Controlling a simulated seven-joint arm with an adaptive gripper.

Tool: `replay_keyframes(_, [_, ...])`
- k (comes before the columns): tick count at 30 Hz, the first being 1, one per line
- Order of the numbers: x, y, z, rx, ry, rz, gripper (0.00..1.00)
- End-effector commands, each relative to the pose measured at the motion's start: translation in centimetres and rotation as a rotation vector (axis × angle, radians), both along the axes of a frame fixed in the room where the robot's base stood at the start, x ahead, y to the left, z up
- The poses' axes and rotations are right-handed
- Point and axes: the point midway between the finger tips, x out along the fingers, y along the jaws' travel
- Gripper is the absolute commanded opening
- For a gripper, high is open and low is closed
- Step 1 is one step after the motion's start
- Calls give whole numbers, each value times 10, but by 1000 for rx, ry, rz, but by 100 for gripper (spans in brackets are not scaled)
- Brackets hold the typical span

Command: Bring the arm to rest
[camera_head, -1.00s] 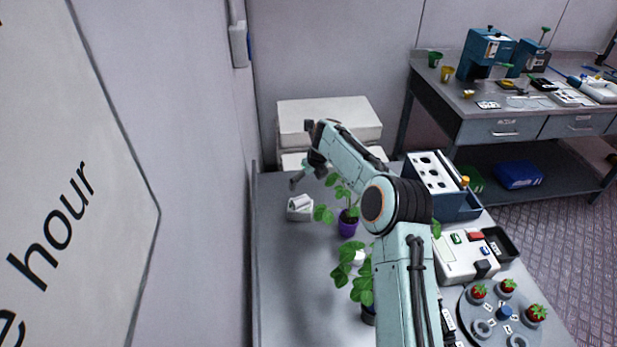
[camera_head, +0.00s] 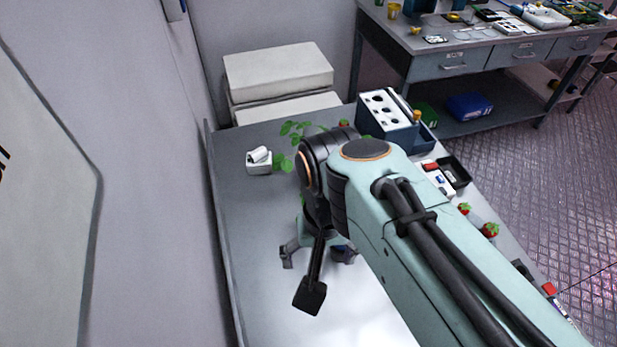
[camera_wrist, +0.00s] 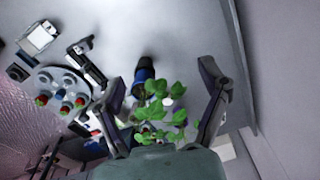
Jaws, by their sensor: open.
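My gripper (camera_head: 316,254) hangs low over the bare front part of the bench, left of my forearm. In the wrist view my gripper (camera_wrist: 163,82) has its two fingers spread wide with nothing gripped. A leafy green plant (camera_wrist: 160,108) and a dark pot with a blue band (camera_wrist: 143,76) show beyond and between the fingers. In the head view some plant leaves (camera_head: 292,129) show behind my arm, which hides the pots.
The bench (camera_head: 238,230) is clear at its left side. A small white holder (camera_head: 258,163), white boxes (camera_head: 278,78), a blue rack with a white top (camera_head: 384,112) and red berries (camera_head: 490,230) stand around. A wall borders the left. In the wrist view a round grey tray (camera_wrist: 58,90) holds berries.

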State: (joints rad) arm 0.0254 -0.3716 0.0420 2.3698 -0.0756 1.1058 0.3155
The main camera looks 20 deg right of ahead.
Motion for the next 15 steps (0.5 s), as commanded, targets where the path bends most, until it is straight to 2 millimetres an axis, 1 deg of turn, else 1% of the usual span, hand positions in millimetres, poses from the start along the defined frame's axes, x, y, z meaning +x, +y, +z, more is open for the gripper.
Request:
replay_keyframes(1, [-22, 1, -5, 10, 8, 101, 75])
replay_keyframes(3, [-43, 1, -12, 26, 21, 222, 75])
replay_keyframes(6, [-58, 3, -18, 40, 29, 319, 75])
replay_keyframes(9, [-62, 3, -20, 44, 32, 345, 75])
replay_keyframes(15, [-61, 3, -19, 43, 33, 343, 75])
